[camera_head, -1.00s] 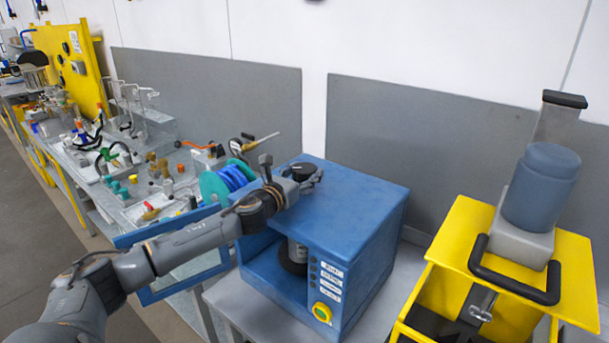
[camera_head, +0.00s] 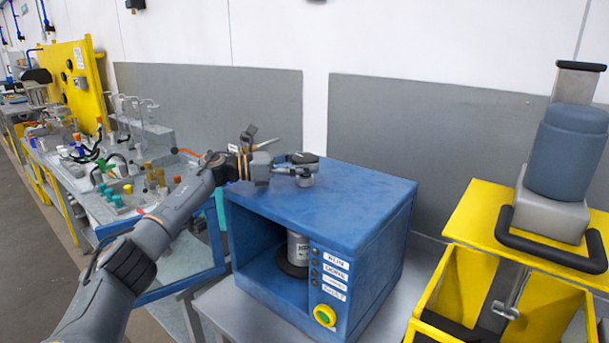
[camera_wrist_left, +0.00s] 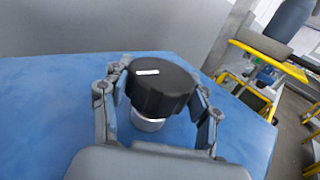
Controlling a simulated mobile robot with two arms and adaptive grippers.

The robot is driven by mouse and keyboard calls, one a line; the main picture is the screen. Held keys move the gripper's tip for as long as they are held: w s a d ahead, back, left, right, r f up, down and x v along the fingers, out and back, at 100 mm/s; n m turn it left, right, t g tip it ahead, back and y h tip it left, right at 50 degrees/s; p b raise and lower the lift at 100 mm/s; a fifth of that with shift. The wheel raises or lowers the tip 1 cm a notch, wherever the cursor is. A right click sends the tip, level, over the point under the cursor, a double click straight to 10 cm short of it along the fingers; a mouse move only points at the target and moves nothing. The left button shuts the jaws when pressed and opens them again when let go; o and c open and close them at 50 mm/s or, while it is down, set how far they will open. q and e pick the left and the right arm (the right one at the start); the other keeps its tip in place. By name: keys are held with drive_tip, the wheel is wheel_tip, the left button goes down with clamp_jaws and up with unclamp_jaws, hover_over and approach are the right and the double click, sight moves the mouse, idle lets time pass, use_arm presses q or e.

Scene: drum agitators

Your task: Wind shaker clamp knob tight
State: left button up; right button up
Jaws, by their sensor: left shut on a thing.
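The blue shaker (camera_head: 380,210) is a box with an open front, standing on a grey bench. The clamp knob (camera_wrist_left: 160,87) is black and faceted with a white mark on top, on a pale metal stem above the blue top. It also shows small in the head view (camera_head: 303,158). My left gripper (camera_wrist_left: 160,92) is shut on the knob, one finger on each side; in the head view it (camera_head: 300,170) is over the shaker's top. A grey can (camera_head: 297,247) with a label stands inside the shaker on a dark round base. My right gripper is not in view.
A yellow frame machine (camera_head: 480,225) with a blue-grey motor and black handle stands at the right. A cluttered bench (camera_head: 110,205) with bottles and tools runs along the left. Grey panels (camera_head: 430,140) stand behind. The rest of the shaker's top is clear.

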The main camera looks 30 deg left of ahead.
use_arm(q)
drive_tip(key=shift+r+m+g+h+b, duration=0.15)
drive_tip(key=shift+m+g+h+b, duration=0.35)
drive_tip(key=shift+g+h+b, duration=0.15)
drive_tip(key=shift+r, duration=0.1)
drive_tip(key=o, duration=1.2)
drive_tip(key=shift+d, duration=0.1)
drive_tip(key=shift+c, duration=0.2)
drive_tip(key=shift+f, duration=0.2)
drive_tip(key=v, duration=1.2)
drive_tip(key=shift+r, duration=0.15)
